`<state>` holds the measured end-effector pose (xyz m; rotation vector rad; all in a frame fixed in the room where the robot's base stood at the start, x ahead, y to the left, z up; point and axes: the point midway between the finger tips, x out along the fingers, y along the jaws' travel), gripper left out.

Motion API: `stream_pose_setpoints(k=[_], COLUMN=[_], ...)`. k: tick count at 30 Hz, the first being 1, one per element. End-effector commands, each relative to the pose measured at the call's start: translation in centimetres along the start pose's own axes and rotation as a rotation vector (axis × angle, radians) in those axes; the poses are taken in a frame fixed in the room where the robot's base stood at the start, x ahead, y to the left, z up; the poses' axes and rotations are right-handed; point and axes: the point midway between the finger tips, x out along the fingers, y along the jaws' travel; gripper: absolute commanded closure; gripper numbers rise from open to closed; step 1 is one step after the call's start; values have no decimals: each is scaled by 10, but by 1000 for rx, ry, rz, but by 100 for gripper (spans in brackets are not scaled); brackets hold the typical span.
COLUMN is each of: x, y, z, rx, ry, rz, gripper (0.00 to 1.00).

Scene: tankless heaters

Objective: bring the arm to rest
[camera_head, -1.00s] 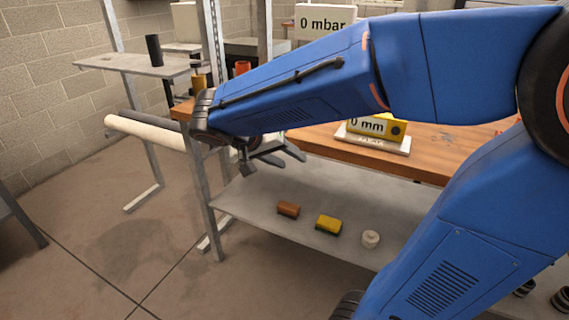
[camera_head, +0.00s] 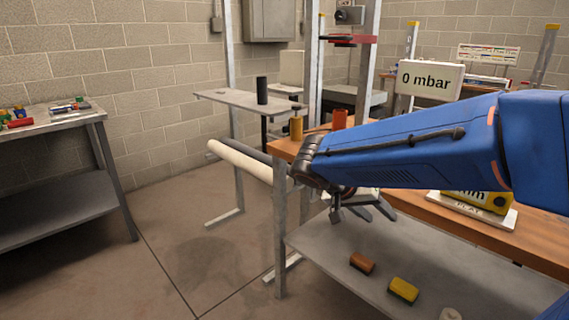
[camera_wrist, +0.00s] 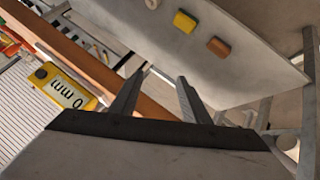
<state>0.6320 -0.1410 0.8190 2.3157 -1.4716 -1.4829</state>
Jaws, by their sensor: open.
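My blue arm (camera_head: 410,155) reaches in from the right in the head view, roughly level above the wooden bench top (camera_head: 405,207). My gripper (camera_head: 364,214) hangs beside the front edge of that top, above the grey lower shelf (camera_head: 350,237). Its two fingers are spread with nothing between them. In the wrist view the open gripper (camera_wrist: 163,79) points toward the bench edge and lower shelf. I cannot tell the exact gap between the fingers and the bench edge.
An orange-brown block (camera_head: 362,262) and a yellow block (camera_head: 403,290) lie on the lower shelf. A yellow "mm" gauge (camera_head: 478,200), a "0 mbar" display (camera_head: 430,78) and a metal post (camera_head: 279,235) stand nearby. A cream roll (camera_head: 250,165) juts left. Floor at left is clear.

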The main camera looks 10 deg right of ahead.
Motion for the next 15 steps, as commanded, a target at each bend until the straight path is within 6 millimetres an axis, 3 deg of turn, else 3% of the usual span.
stream_pose_setpoints(k=[5,15], x=[4,6], y=[9,34], z=[14,93], rx=[-42,-289], ry=[-44,-190], rz=[-42,-366], gripper=[57,57])
